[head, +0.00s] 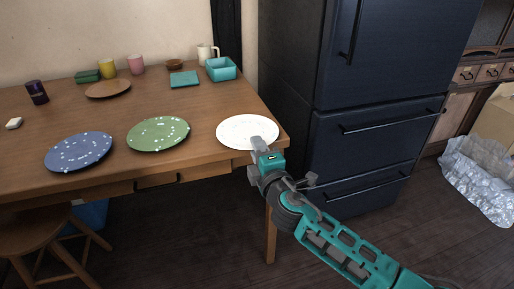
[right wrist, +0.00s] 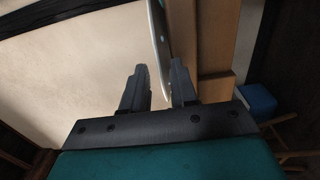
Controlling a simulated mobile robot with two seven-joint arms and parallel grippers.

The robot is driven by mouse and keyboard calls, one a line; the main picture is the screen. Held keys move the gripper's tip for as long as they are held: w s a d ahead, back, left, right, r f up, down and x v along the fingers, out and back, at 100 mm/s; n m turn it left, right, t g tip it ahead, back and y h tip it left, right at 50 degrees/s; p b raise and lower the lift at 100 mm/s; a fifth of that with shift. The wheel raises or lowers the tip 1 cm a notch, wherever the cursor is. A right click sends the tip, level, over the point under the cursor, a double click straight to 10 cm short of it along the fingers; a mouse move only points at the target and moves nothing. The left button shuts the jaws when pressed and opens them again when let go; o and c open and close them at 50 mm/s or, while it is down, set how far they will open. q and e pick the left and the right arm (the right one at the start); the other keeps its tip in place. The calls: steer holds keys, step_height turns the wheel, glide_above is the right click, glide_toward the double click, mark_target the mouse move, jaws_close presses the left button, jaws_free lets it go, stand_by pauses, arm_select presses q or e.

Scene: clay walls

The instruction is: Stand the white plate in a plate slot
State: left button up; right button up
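The white plate (head: 247,131) lies flat on the table at its right front corner, by the dark fridge. My right gripper (head: 260,144) is at the plate's near rim. In the right wrist view the plate (right wrist: 158,40) shows edge-on, its rim reaching between the two fingers of my right gripper (right wrist: 160,88). The fingers stand apart, with a gap on the left side of the rim; contact on the right side cannot be told. No plate slot can be made out in these views. My left gripper is not in view.
The wooden table (head: 200,105) also holds a blue plate (head: 78,152), a green plate (head: 158,134), a brown plate (head: 108,88), cups and a teal box (head: 221,69). The fridge (head: 365,100) stands close on the right. A stool (head: 40,225) is at lower left.

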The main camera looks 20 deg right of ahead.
jaws_close()
stand_by(0.8)
step_height(320, 180, up, 3)
steer(key=shift+f+p, duration=0.15)
steer(key=shift+p, duration=1)
steer(key=s+r+p, duration=0.2)
steer(key=s, duration=0.5)
steer(key=s+r+p, duration=0.3)
steer(key=s, duration=0.4)
steer(key=shift+d, duration=0.25)
